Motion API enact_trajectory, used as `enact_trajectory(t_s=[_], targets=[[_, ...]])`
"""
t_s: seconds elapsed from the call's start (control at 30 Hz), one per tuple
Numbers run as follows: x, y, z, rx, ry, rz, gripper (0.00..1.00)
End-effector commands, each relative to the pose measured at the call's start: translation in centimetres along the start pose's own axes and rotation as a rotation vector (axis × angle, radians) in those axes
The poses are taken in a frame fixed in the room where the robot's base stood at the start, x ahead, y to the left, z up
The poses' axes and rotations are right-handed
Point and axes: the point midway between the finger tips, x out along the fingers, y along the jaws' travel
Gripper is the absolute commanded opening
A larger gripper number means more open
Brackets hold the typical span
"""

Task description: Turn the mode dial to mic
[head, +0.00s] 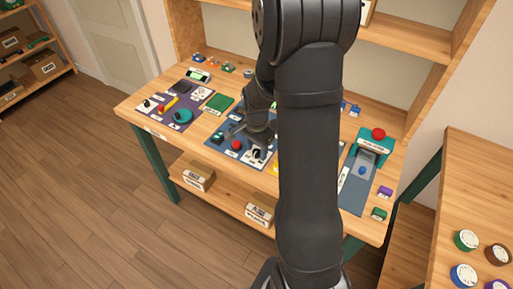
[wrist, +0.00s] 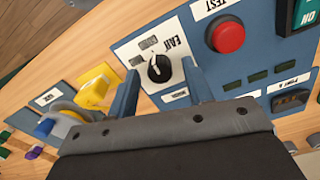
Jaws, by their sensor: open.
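The mode dial (wrist: 159,69) is a black knob on a white plate in the wrist view. A pale mark shows on the knob, but I cannot tell which setting it points to. The labels on the plate appear upside down and small. My gripper (wrist: 160,67) is open, with one blue finger to the left of the knob and one to the right in the picture. I cannot tell whether either finger touches it. In the head view a dark knob (head: 257,154) shows on the blue panel, just below my gripper, which my arm partly covers.
A red button (wrist: 228,38) is close to the right finger. A yellow part (wrist: 96,85) lies just left of the left finger. In the head view, a purple mat (head: 158,113) with several devices is at left and a red-topped teal device (head: 374,146) at right.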

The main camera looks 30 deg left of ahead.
Motion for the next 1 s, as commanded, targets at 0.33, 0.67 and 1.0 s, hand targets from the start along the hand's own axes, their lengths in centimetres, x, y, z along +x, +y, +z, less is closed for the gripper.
enact_trajectory(t_s=[0.33,0.67,1.0], targets=[[0.00,0.00,0.00,0.000,0.000,0.000,0.19],[-0.01,0.00,0.00,-0.014,0.000,0.000,0.02],[-0.02,-0.01,0.00,-0.183,0.000,0.000,0.02]])
